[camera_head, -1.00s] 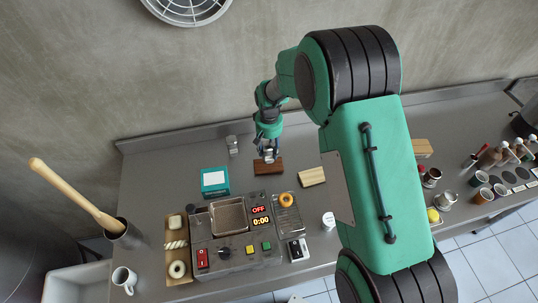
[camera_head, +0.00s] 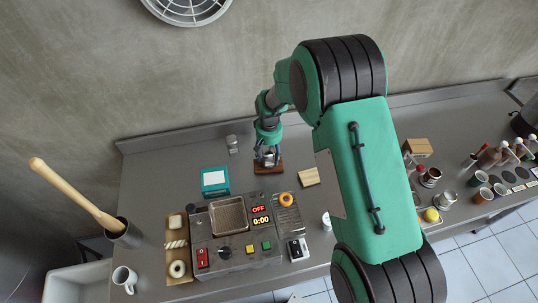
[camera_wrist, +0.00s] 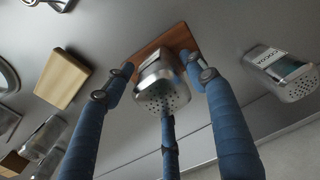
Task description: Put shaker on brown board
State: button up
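The shaker (camera_wrist: 163,88), metal with a perforated top, sits between the fingers of my gripper (camera_wrist: 162,72) in the wrist view. The fingers close in around its sides, so my gripper appears shut on it. The brown board (camera_wrist: 184,38) lies directly beneath or behind the shaker. In the head view my gripper (camera_head: 267,155) is over the brown board (camera_head: 266,170), and fingers partly hide the shaker there. Whether the shaker's base touches the board I cannot tell.
A second shaker with a label (camera_wrist: 283,74) stands near the back edge, also in the head view (camera_head: 232,144). A pale board (camera_head: 309,177) lies to the right of the brown one. A teal scale (camera_head: 215,180) and a fryer-like machine (camera_head: 235,240) stand left and in front.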

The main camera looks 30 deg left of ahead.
jog(key=shift+r, duration=0.15)
jog(key=shift+r+b, duration=0.45)
jog(key=shift+r, duration=5.55)
